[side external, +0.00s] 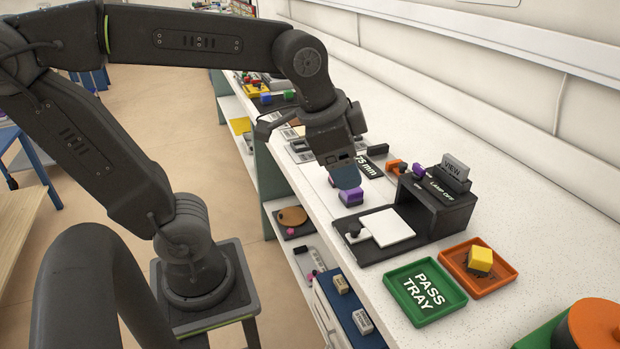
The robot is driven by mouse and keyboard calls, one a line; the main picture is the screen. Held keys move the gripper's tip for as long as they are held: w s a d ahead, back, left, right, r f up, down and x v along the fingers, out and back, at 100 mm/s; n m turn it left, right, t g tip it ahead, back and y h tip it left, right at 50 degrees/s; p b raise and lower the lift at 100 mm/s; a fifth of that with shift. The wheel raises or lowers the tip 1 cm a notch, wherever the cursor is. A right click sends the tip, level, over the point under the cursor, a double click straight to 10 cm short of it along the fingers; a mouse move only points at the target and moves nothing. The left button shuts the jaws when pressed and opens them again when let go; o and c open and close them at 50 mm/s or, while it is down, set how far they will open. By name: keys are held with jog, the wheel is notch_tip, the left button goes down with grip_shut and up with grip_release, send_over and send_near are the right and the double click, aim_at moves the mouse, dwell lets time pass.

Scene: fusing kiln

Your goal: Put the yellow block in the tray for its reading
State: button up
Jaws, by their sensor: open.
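The yellow block (481,258) sits in the orange tray (452,262), covering part of its dark lettering. The green tray (395,284), marked PASS TRAY, lies just left of it and is empty. A black viewer (432,213) behind the trays reads VIEW on its top plate and LAMP OFF on its body. A white pad (387,227) on the viewer's base is bare. My gripper (346,179) is open, left of and beyond the viewer, well away from the yellow block. A purple block (351,197) shows just below it; I cannot tell whether they touch.
An orange piece (394,167) and a second purple piece (418,171) lie behind the viewer, near a dark 75 mm plate (371,162). A round orange object (597,325) stands at the lower right. The white counter (510,190) is clear along the wall.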

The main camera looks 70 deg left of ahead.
jog(key=s+a+f+n+t, duration=0.1)
jog(key=s+f+n, duration=0.2)
jog(key=s+n, duration=0.1)
jog(key=shift+s+n, duration=0.4)
jog(key=shift+s, duration=0.25)
dwell(0.7)
